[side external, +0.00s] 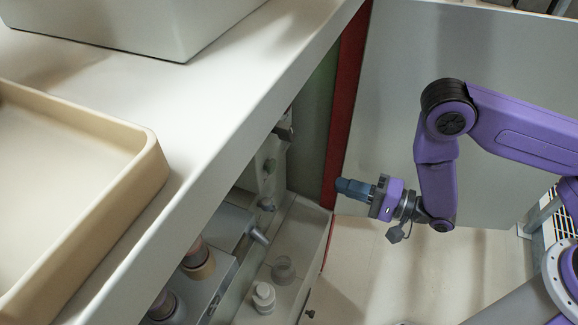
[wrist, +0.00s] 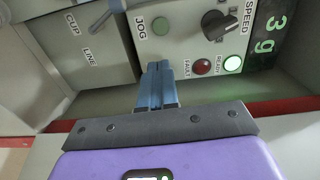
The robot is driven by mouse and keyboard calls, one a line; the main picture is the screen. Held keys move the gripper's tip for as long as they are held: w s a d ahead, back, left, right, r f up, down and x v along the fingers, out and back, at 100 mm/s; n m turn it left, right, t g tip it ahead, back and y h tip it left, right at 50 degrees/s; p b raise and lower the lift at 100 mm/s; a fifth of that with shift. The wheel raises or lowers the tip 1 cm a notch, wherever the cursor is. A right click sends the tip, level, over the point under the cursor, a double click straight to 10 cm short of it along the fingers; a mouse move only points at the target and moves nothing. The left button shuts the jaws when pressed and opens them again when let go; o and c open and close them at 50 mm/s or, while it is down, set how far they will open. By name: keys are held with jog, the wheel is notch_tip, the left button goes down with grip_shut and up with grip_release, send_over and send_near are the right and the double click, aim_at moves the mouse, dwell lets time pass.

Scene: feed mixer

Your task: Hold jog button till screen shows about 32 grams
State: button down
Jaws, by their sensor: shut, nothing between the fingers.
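My gripper (wrist: 159,66) is shut and empty, its blue fingers pointing at the control panel in the wrist view. The screen (wrist: 268,42) at the right shows green characters, a 3 and then what looks like a g or a 9. In the side view my gripper (side external: 340,186) is beside the red post, pointing left; the panel does not show clearly there.
The panel also has a black speed knob (wrist: 222,26), a lit green READY lamp (wrist: 232,64), a red FAULT lamp (wrist: 202,67) and a CUP/LINE lever (wrist: 100,22). In the side view a white counter (side external: 225,95) holds a beige tray (side external: 150,170). A red post (side external: 346,100) stands by my gripper.

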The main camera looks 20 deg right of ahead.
aim_at(272, 167)
jog(key=shift+d, duration=0.15)
dwell(0.3)
jog(key=x, duration=1.4)
jog(key=shift+r, duration=0.1)
